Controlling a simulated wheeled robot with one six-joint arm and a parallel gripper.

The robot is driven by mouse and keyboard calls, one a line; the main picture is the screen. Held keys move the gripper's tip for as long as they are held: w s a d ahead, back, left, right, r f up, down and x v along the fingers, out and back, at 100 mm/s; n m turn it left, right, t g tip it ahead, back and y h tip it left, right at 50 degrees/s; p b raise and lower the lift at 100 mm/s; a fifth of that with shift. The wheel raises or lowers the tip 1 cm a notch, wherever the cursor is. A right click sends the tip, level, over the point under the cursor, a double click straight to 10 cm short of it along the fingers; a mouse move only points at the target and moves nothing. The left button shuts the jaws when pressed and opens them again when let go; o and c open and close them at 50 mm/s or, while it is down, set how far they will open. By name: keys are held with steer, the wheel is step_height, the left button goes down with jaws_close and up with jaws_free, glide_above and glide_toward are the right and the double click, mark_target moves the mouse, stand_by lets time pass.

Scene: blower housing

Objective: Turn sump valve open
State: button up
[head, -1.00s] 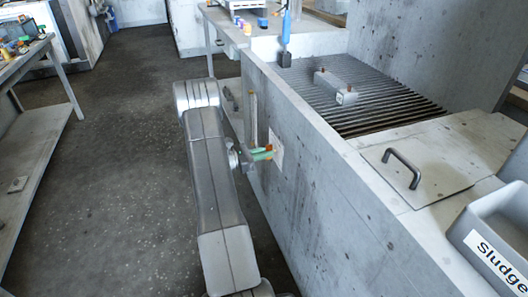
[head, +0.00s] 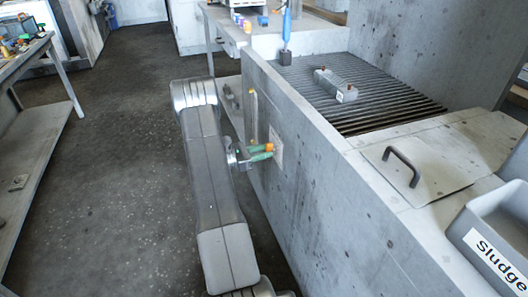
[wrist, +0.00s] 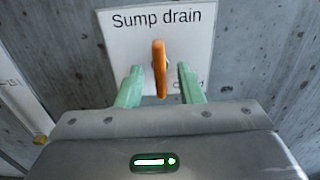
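The sump valve handle is an orange lever (wrist: 160,70) in front of a white plate (wrist: 118,45) reading "Sump drain". In the wrist view the lever points up and down. My gripper (wrist: 159,82) has its two green fingers on either side of the lever, with a visible gap on both sides. Small lettering low on the plate is partly hidden by the right finger. In the head view the orange lever (head: 269,147) shows beside the green fingers of my gripper (head: 261,153), against the side of the concrete wall.
The concrete wall (head: 330,200) runs along the right of my arm. On top are a grating (head: 375,105) with a metal block (head: 335,84), a hatch handle (head: 402,166) and a grey "Sludge" bin (head: 490,225). Open floor (head: 115,190) lies left.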

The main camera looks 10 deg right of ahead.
steer(key=s+a+p, duration=0.1)
steer(key=s+a, duration=0.1)
steer(key=a, duration=1.1)
steer(key=shift+s, duration=0.25)
steer(key=shift+d, duration=0.15)
steer(key=w+d+b, duration=0.1)
steer(key=w+d, duration=0.1)
steer(key=d, duration=1.1)
steer(key=shift+w+d, duration=0.25)
steer(key=shift+w, duration=0.1)
steer(key=shift+a, duration=0.15)
